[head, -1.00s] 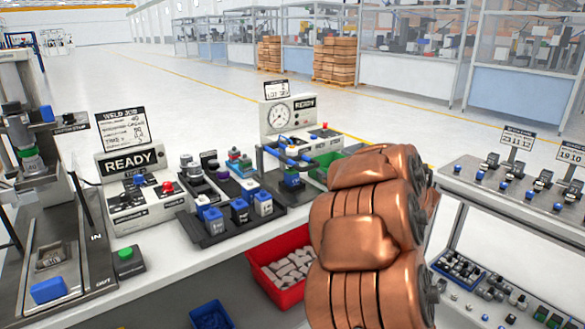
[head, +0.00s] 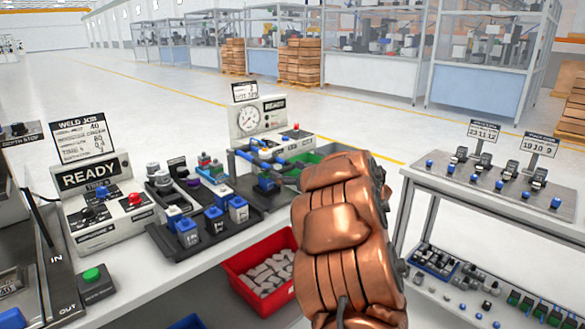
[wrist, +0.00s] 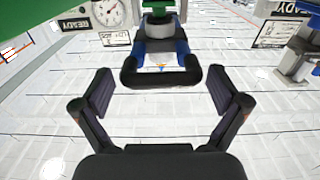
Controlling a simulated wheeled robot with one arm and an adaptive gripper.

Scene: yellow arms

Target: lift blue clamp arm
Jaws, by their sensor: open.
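The blue clamp arm (head: 268,157) is at the gauge station on the bench, just left of my copper arm in the head view. In the wrist view, a U-shaped handle with blue side bars (wrist: 184,53) and a dark cross bar (wrist: 160,77) lies ahead; I take it to be the same clamp arm. My gripper (wrist: 163,90) is open and empty, with one dark finger on each side of the handle's near end. The fingers look apart from the handle; the depth gap is hard to tell. My arm hides the gripper's fingers in the head view.
A gauge box (head: 262,118) stands behind the clamp. A black tray (head: 205,225) with blue-topped parts is to its left, and a red bin (head: 238,282) of pale pieces is below. A parts rack (head: 485,190) stands at right, across a floor gap.

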